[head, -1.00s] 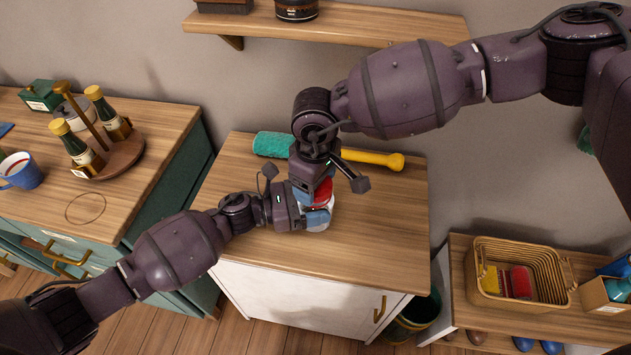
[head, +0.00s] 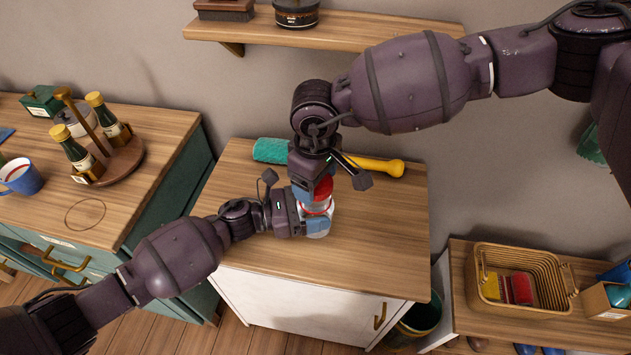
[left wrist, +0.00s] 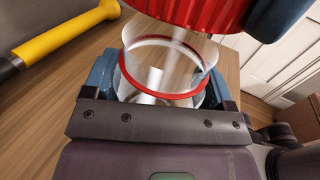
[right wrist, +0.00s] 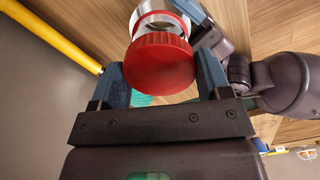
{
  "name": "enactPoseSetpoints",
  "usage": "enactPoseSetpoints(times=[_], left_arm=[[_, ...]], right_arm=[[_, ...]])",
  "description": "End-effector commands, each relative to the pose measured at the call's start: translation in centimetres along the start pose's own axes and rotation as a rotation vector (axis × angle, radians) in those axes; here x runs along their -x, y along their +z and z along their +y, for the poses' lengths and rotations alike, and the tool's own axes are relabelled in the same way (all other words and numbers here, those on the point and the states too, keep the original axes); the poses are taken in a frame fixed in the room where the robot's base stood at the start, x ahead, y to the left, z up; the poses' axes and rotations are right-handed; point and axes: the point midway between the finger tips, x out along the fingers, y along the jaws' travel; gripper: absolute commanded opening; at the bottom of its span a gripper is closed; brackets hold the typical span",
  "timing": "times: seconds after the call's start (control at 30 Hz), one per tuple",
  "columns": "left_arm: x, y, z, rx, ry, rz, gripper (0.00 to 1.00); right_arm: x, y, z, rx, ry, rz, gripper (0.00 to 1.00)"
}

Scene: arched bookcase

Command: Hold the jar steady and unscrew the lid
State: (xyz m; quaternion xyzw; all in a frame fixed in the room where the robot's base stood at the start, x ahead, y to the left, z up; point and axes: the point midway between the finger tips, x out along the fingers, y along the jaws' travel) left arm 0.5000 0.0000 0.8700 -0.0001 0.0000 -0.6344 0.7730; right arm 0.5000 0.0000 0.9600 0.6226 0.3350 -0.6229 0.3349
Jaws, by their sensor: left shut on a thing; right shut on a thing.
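The clear jar (left wrist: 160,60), with a red ring below its rim, stands on the wooden top of the white cabinet (head: 370,240). My left gripper (head: 314,218) is shut around its side, one blue finger on each side in the left wrist view. The ribbed red lid (right wrist: 160,62) is between the blue fingers of my right gripper (right wrist: 163,78), which is shut on it from above. In the left wrist view the lid (left wrist: 190,12) is above the jar, apart from it, and the jar's open rim shows. My right gripper partly hides the lid in the head view.
A teal-headed brush with a yellow handle (head: 375,166) lies behind the jar. At left, a wooden caddy with bottles (head: 112,165) and a blue mug (head: 22,178) stand on a green cabinet. A wicker basket (head: 520,300) is at right. The cabinet top's front right is clear.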

Motion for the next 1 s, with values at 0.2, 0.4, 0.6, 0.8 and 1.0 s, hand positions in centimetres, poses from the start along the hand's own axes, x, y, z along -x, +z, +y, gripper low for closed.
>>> enactPoseSetpoints(times=[0.2,0.4,0.6,0.8,1.0], left_arm=[[0.0,0.0,0.0,0.0,0.0,0.0,0.12],[0.0,0.0,0.0,0.0,0.0,0.0,0.12],[0.0,0.0,0.0,0.0,0.0,0.0,1.0],[0.0,0.0,0.0,0.0,0.0,0.0,1.0],[1.3,-0.1,0.0,0.001,0.001,0.001,1.0]], right_arm=[[2.5,0.0,0.0,0.0,0.001,0.001,0.42],[2.7,0.0,0.0,0.0,0.0,-0.001,0.42],[2.7,0.0,0.0,0.0,0.0,-0.001,0.42],[2.7,0.0,0.0,0.001,0.0,-0.001,0.42],[2.5,0.0,0.0,0.001,-0.001,-0.002,0.42]])
